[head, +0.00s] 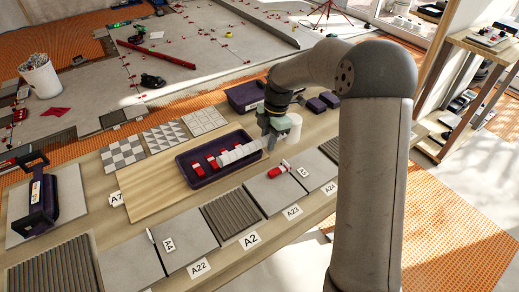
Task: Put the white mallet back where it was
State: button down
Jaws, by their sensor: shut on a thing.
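My gripper (270,144) is above the right end of the dark purple tray (196,182) on the workbench. It is shut on the white mallet (240,154). A pale, long part of the mallet reaches left from the gripper over the tray, and a white rounded part shows just right of the gripper. The jaws hide the middle of the mallet. I cannot tell whether the mallet touches the tray. Red-and-white pieces (212,163) lie in the tray, left of the mallet.
Grey and ribbed tiles with labels such as A2 (251,241) line the bench's front. A red-ended tool (279,171) lies on a front tile. Patterned tiles (165,136) lie behind left. A purple-handled tool (43,203) stands at left; dark purple containers (243,97) stand behind the gripper. Bare wood lies left of the tray.

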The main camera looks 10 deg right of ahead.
send_over(259, 152)
jog(key=s, duration=0.2)
jog(key=f, duration=0.5)
jog(key=shift+s+a+f+p, duration=0.2)
jog(key=shift+f+p, duration=0.1)
jog(key=shift+f, duration=1.65)
jog(key=shift+f, duration=0.3)
jog(key=c, duration=1.3)
grip_release()
jog(key=shift+o, duration=0.2)
